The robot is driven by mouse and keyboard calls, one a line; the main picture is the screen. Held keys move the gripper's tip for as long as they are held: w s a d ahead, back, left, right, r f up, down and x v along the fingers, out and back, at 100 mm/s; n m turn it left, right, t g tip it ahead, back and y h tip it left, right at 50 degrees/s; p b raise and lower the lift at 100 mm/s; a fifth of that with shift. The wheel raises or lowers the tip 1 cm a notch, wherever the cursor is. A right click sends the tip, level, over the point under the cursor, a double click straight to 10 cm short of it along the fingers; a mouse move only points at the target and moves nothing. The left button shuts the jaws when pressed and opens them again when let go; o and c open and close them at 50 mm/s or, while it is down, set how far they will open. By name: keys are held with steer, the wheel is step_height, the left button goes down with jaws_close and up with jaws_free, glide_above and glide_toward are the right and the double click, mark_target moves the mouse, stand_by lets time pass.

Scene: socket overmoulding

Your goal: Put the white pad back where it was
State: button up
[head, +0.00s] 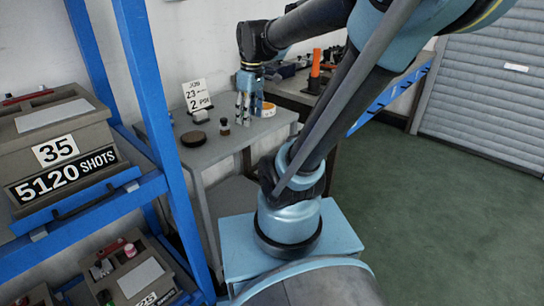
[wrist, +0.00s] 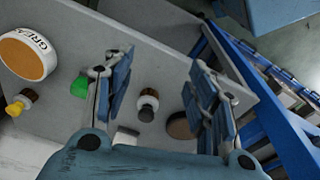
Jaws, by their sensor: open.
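My gripper (head: 246,102) is open over the grey bench at the back in the head view. In the wrist view its two fingers (wrist: 162,62) stand wide apart with nothing held between them. A small white piece (wrist: 126,135) shows low between the fingers, partly hidden by my gripper; I cannot tell whether it is the white pad. In the head view a flat white rectangle (head: 55,115) lies on the grey case marked 35, and another (head: 140,278) lies on the lower case. I cannot tell which of these is the pad.
The bench (head: 215,152) holds a job card (head: 197,95), a brown disc (head: 194,139), a small dark-capped bottle (wrist: 147,105) and a grease tub (wrist: 27,54). A yellow-capped bottle (wrist: 19,104) stands near the tub. Blue rack posts (head: 150,110) stand left of the bench.

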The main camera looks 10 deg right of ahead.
steer(key=s+d+f+m+t, duration=0.1)
steer(key=s+d+f+m, duration=0.4)
steer(key=s+f+m, duration=0.4)
steer(key=shift+s+f+h, duration=0.3)
steer(key=shift+s+f, duration=0.55)
steer(key=shift+s, duration=0.25)
